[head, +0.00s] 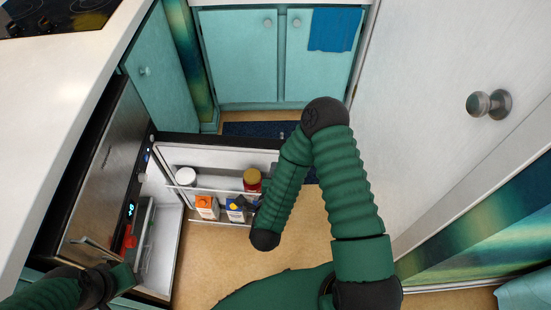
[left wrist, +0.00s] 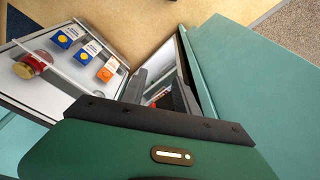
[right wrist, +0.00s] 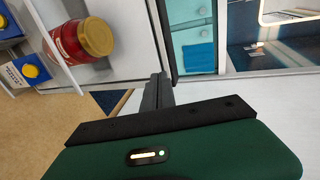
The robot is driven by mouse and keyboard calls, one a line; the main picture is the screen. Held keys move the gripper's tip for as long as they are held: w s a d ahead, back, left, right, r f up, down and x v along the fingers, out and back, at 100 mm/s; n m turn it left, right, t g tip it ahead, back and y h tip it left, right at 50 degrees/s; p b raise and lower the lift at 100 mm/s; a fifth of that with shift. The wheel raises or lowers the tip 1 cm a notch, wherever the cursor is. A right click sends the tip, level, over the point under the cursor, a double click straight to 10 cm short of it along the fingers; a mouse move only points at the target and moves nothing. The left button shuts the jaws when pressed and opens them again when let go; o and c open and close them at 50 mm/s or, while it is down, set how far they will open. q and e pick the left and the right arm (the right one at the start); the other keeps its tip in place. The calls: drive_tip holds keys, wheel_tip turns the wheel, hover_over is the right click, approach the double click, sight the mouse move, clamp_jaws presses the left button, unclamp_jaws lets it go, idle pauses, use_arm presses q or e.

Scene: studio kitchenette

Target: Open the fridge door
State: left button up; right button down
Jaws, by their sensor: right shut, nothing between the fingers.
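The fridge door (head: 220,157) stands swung wide open in the head view, its inner side with the racks facing me. A red jar with a yellow lid (head: 252,180) and cartons (head: 207,207) stand in its racks. The fridge's inside (head: 165,240) is exposed at left.
A white counter (head: 60,100) runs along the left, above a steel front (head: 105,185). Teal cabinets (head: 240,55) with a blue towel (head: 333,30) stand at the back. A white door with a round knob (head: 488,104) is at right.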

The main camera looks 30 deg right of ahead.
sight(276, 151)
drive_tip(key=w+d, duration=0.1)
drive_tip(key=w, duration=0.1)
drive_tip(key=w+d+b, duration=0.1)
drive_tip(key=w+d, duration=0.1)
drive_tip(key=shift+w+f, duration=0.1)
drive_tip(key=shift+f, duration=0.05)
